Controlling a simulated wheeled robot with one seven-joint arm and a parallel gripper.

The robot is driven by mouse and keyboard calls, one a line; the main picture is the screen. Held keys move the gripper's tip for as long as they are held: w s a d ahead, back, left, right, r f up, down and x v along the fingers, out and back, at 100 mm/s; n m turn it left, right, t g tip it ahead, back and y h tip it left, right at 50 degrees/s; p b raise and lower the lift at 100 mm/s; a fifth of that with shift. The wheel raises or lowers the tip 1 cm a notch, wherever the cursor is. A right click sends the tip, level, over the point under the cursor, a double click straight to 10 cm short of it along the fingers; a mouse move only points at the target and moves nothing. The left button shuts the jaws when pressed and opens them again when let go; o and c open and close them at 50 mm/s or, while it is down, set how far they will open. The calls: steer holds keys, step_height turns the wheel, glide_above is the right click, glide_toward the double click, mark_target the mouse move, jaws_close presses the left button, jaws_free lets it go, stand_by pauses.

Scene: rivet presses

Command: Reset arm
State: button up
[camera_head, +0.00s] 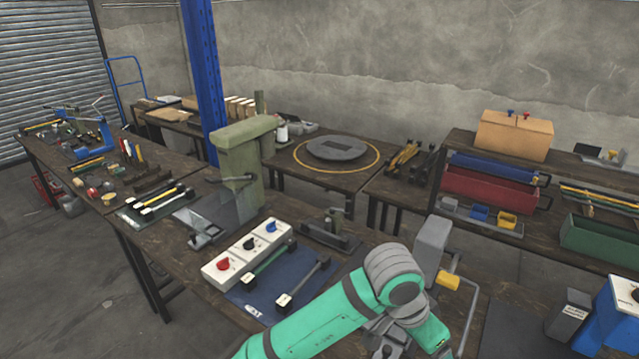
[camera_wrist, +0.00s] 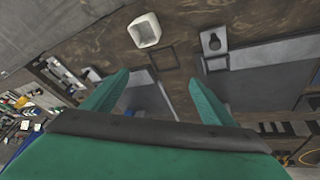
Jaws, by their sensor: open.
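My green and grey arm (camera_head: 330,318) reaches in from the bottom of the head view, over the front of the workbench. Its end bends down at the right, and the fingertips are hidden there. In the wrist view my gripper (camera_wrist: 158,85) shows two green fingers spread wide apart with nothing between them. Below the fingers lie the dark wooden bench top (camera_wrist: 100,45) and grey plates. A small white open container (camera_wrist: 144,30) sits just beyond the fingertips, apart from them.
A green-grey press (camera_head: 242,160) stands on the bench left of my arm. A white box with red, black and blue knobs (camera_head: 247,250) and a blue mat (camera_head: 262,300) lie close by. A grey press with a yellow part (camera_head: 432,250) stands right beside my arm. Shelves with bins (camera_head: 490,190) are behind.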

steer(key=w+d+r+n+t+h, duration=0.1)
steer(key=d+r+n+t+h, duration=0.15)
steer(key=d+h, duration=0.3)
steer(key=w+d+r+n+t+h, duration=0.2)
steer(key=d+n+t+h, duration=0.2)
steer(key=d, duration=0.2)
steer(key=s+a+f+n+t+y, duration=0.3)
steer(key=a+f, duration=0.2)
steer(key=a, duration=0.1)
steer(key=s+a+f+n+t+y, duration=0.2)
steer(key=a+f+n+t+y, duration=0.1)
steer(key=a+f, duration=0.3)
steer(key=s+a+f+n+t+y, duration=0.3)
steer(key=a+f+n+y, duration=0.1)
steer(key=a+f, duration=0.2)
steer(key=shift+s+f+n, duration=0.2)
steer(key=shift+s+n, duration=0.05)
steer(key=shift+s, duration=0.1)
steer(key=s+a+f+m+y, duration=0.1)
steer(key=s+a+m+y, duration=0.1)
steer(key=s+a, duration=0.5)
steer(key=s+a+f+m+y, duration=0.1)
steer(key=s+a, duration=0.6)
steer(key=s, duration=0.8)
steer(key=shift+a+m+g+y, duration=0.35)
steer(key=shift+a+m+y, duration=0.05)
steer(key=shift+m+y, duration=0.35)
